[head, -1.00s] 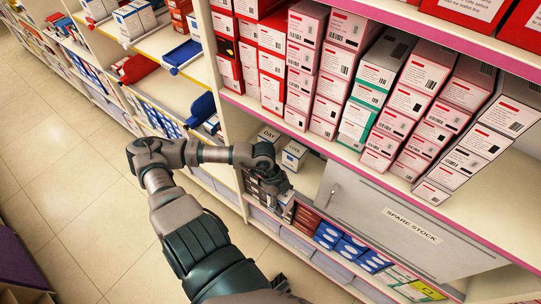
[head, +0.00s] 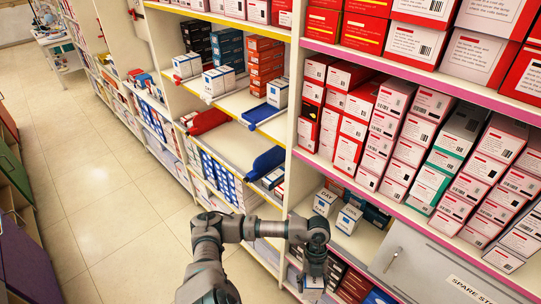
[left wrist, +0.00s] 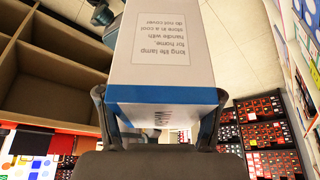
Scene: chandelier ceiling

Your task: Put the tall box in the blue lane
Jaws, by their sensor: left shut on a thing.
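My left gripper (head: 314,270) is shut on a white box with a blue end band (left wrist: 165,95). In the left wrist view the box is long, lies between both fingers and carries the words "long life lamp". In the head view the gripper is low, in front of the bay with the white DAY (head: 325,202) and COOL boxes, and mostly hides what it holds. A blue lane strip (head: 262,115) lies on the yellow-edged shelf to the left, with a white-and-blue box (head: 278,92) behind it. My right gripper is not in view.
An upright panel (head: 294,85) separates these shelves from the stacked red-and-white cartons (head: 380,125). A grey "spare stock" door (head: 435,262) is at lower right. The aisle floor is clear.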

